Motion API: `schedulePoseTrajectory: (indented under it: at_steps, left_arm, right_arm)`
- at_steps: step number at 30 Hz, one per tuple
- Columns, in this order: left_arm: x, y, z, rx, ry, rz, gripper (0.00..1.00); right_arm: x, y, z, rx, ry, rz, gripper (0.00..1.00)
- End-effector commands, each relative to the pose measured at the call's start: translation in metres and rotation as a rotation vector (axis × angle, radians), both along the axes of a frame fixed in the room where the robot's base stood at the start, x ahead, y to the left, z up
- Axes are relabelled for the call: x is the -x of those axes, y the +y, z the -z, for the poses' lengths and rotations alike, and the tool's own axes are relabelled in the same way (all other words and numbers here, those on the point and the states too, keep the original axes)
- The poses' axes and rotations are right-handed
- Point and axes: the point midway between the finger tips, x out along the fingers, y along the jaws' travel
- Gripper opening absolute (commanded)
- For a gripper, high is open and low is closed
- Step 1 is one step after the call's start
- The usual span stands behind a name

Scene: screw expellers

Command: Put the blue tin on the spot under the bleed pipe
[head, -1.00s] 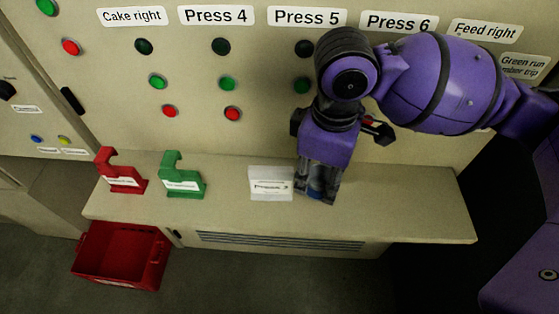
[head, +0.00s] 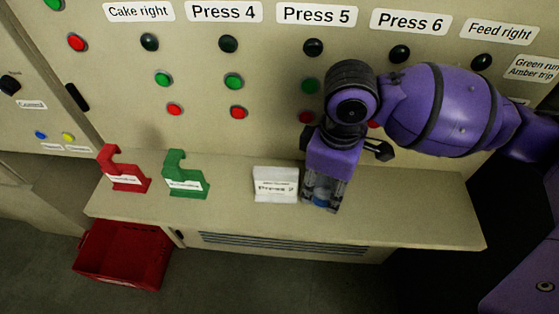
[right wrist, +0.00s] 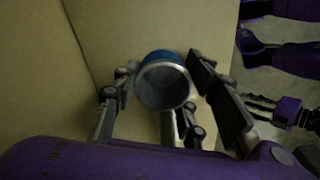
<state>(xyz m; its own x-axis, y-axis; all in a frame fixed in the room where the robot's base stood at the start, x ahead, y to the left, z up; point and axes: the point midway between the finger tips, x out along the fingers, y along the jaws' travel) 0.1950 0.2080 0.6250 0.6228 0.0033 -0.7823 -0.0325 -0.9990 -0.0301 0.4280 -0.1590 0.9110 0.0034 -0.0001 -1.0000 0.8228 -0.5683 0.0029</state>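The blue tin (right wrist: 163,82) is between the fingers of my right gripper (right wrist: 165,70) in the right wrist view, its round grey end facing the camera. The fingers are very close to both its sides; whether they press on it I cannot tell. In the head view my right gripper (head: 322,200) points down at the ledge (head: 400,205), just right of a white "Press" sign. Blue of the tin shows between its fingers, and they hide most of it. I see no bleed pipe or spot under one.
A white sign (head: 276,184), a green holder (head: 186,180) and a red holder (head: 123,172) stand on the ledge to the left. A red crate (head: 122,258) is on the floor. The button panel (head: 270,90) rises behind. The ledge's right part is clear.

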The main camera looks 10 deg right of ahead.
Motion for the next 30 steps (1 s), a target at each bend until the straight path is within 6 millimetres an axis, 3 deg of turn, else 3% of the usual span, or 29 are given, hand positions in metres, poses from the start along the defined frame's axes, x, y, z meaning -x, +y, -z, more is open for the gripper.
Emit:
schedulePoseTrajectory:
  at_steps: [3, 14, 30]
  left_arm:
    - [0.0, 0.0, 0.0, 0.0, 0.0, 0.0, 0.4]
    - [0.001, 0.0, 0.002, -0.001, 0.002, 0.001, 0.4]
    - [-0.01, 0.0, -0.022, 0.004, -0.029, -0.006, 0.4]
  right_arm:
    - [0.001, 0.0, 0.001, 0.001, 0.003, 0.0, 0.55]
    - [0.001, 0.0, -0.005, 0.0, 0.001, 0.0, 0.55]
    - [0.0, 0.0, -0.109, -0.001, -0.002, 0.001, 0.55]
